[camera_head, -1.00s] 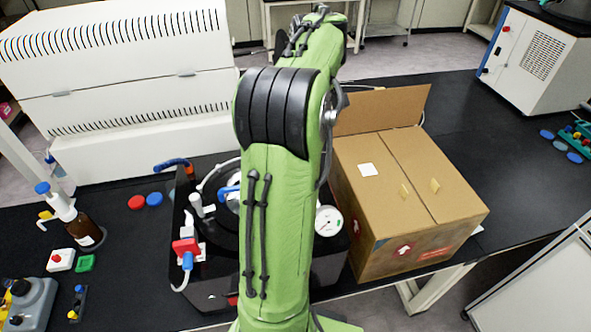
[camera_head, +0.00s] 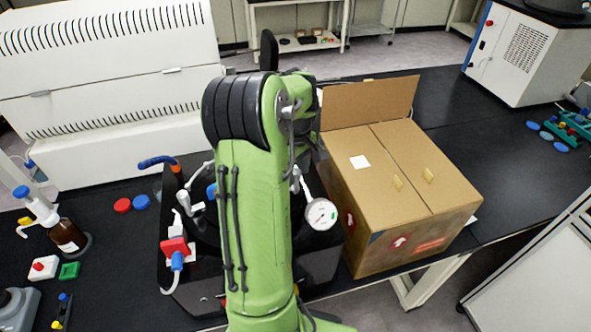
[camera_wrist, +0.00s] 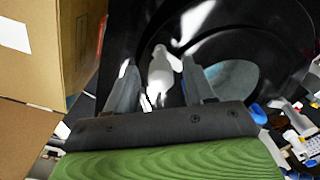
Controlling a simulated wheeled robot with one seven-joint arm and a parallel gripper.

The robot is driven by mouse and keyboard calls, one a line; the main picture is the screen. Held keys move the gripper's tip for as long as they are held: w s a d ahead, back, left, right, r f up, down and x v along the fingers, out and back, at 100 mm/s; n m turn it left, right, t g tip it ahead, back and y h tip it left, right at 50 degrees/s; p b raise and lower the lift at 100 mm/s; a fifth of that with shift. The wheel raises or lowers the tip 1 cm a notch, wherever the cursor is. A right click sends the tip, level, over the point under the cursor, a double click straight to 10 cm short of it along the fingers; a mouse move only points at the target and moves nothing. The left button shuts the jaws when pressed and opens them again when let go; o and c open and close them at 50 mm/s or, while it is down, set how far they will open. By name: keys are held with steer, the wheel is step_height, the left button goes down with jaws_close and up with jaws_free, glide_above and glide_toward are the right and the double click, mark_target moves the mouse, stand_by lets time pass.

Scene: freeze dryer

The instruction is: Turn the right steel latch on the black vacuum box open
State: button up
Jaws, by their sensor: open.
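The black vacuum box (camera_head: 318,262) stands on the dark bench, with its middle hidden behind my arm in the head view. A round white gauge (camera_head: 321,214) sits at its right. A pale steel piece (camera_head: 297,181), which looks like the right latch, shows just right of my arm. In the wrist view the pale steel latch (camera_wrist: 160,70) lies between the two fingers of my gripper (camera_wrist: 160,84). The fingers are apart, one on each side of it. I cannot tell whether either finger touches it. The head view hides my gripper behind the arm.
A cardboard box (camera_head: 405,185) with a raised flap stands close to the right of the vacuum box. A red valve (camera_head: 175,247) with a hose is at the box's left. A brown bottle (camera_head: 66,236) stands further left.

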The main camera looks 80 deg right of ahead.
jaws_close()
stand_by(0.3)
steer(key=n+b, duration=0.2)
steer(key=n, duration=0.2)
steer(key=shift+n, duration=0.4)
steer(key=n+b, duration=0.2)
steer(key=n, duration=0.2)
steer(key=shift+b, duration=0.3)
steer(key=n+b, duration=0.2)
steer(key=n, duration=0.3)
steer(key=shift+n+b, duration=1.1)
steer(key=shift+n, duration=0.8)
steer(key=shift+r+n, duration=0.1)
steer(key=shift+n, duration=0.2)
